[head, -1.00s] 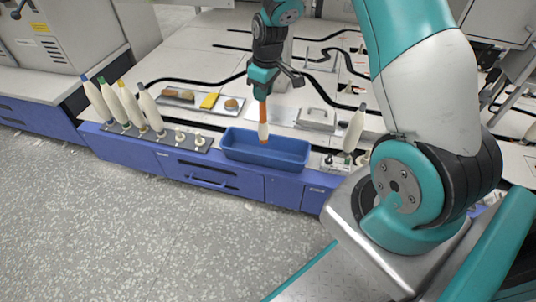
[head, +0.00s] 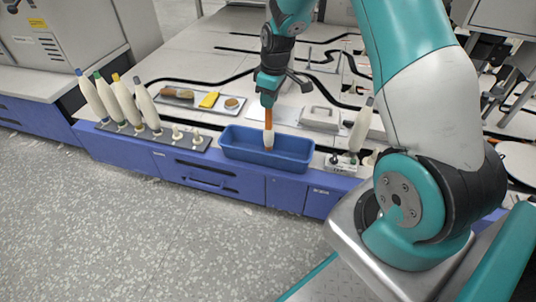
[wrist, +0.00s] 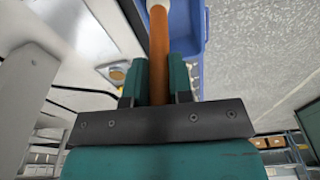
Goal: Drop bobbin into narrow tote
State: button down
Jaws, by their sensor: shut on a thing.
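My gripper (head: 269,101) is shut on an orange-brown bobbin (head: 268,137) with a pale lower part. The bobbin hangs upright, with its lower end at the blue tote (head: 239,147). In the head view it overlaps the tote's opening, near the middle of its length; I cannot tell exactly how deep the tip is. In the wrist view the bobbin's shaft (wrist: 159,55) runs between the two teal fingers, and part of the blue tote (wrist: 185,40) shows beyond it.
Several pale bobbins (head: 123,103) stand on a peg rail left of the tote. Another bobbin (head: 361,128) stands to its right. A tray with a yellow item (head: 209,99) and a grey metal box (head: 321,117) lie behind the tote.

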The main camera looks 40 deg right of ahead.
jog(key=c, duration=0.9)
grip_release()
jog(key=r+p, duration=0.2)
jog(key=r, duration=0.3)
jog(key=s+r+p, duration=0.1)
jog(key=r+p, duration=0.1)
jog(key=r, duration=0.4)
jog(key=d+r+p, duration=0.1)
jog(key=r+p, duration=0.1)
jog(key=r, duration=0.4)
jog(key=shift+s+r, duration=0.2)
jog(key=shift+s, duration=0.2)
jog(key=s+a+r+y, duration=0.1)
jog(key=s+a+r, duration=0.2)
jog(key=s+a, duration=0.35)
jog(key=s+a+r, duration=0.3)
jog(key=a, duration=0.6)
jog(key=s+a+r+g+y, duration=0.1)
jog(key=s+a, duration=0.4)
jog(key=s, duration=0.4)
jog(key=s+a+r+y, duration=0.1)
jog(key=s+a, duration=0.4)
jog(key=s, duration=0.4)
jog(key=shift+n, duration=0.3)
jog(key=r+p, duration=2)
jog(key=w+r+p, duration=0.1)
jog(key=r+p, duration=1)
jog(key=shift+w+d, duration=0.1)
